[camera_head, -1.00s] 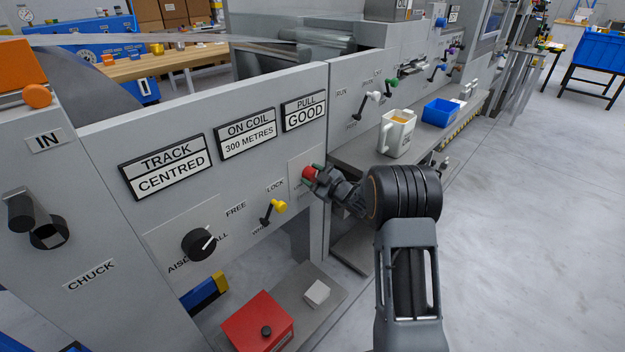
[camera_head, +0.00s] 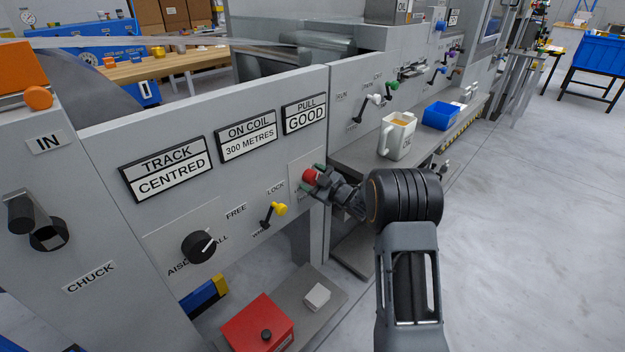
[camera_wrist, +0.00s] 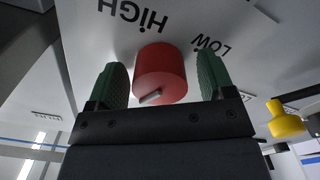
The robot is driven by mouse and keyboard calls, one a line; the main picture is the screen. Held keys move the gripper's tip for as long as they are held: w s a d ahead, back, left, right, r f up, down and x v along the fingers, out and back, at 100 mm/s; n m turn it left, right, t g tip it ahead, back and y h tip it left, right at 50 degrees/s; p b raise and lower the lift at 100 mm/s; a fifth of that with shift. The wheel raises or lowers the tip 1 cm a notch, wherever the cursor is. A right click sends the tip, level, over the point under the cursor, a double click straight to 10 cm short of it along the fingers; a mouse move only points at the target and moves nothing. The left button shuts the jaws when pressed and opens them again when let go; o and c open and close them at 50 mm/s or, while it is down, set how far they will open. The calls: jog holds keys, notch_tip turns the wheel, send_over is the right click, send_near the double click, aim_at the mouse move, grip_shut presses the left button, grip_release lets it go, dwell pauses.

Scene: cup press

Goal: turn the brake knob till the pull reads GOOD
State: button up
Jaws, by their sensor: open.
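The red brake knob (camera_head: 310,176) sits on the front panel, below the PULL sign (camera_head: 304,113), which reads GOOD. In the wrist view the red knob (camera_wrist: 160,73) has a pale pointer mark at its lower edge, with HIGH and LOW lettering on the panel beyond it. My gripper (camera_head: 312,179) is at the knob. In the wrist view its green-padded fingers (camera_wrist: 163,82) stand on both sides of the knob, with a gap visible on each side. The gripper is open.
A yellow-tipped lever (camera_head: 278,208) is left of the knob, and a black selector knob (camera_head: 199,245) is farther left. A cup (camera_head: 397,137) and a blue bin (camera_head: 440,114) stand on the ledge at right. A red box (camera_head: 262,325) is below.

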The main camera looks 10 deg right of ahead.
jog(key=p+v, duration=0.3)
jog(key=v, duration=1.1)
jog(key=shift+p, duration=0.4)
jog(key=s+r+m+g+h+p, duration=0.2)
jog(key=r+m+h+p, duration=0.3)
jog(key=r+p, duration=0.7)
jog(key=s+r+m+g+h+p, duration=0.1)
jog(key=s+r+m+h+p, duration=0.15)
jog(key=r+h+p, duration=0.9)
jog(key=s+a+r+m+g+y+p, duration=0.2)
jog(key=s+a+r+g+y+p, duration=0.1)
jog(key=s+r, duration=0.6)
jog(key=s+a+r+m+g+y+p, duration=0.3)
jog(key=s+a+r+g+p, duration=0.2)
jog(key=s+r+p, duration=0.3)
jog(key=s+r, duration=0.2)
jog(key=s, duration=0.1)
jog(key=shift+m+y, duration=0.35)
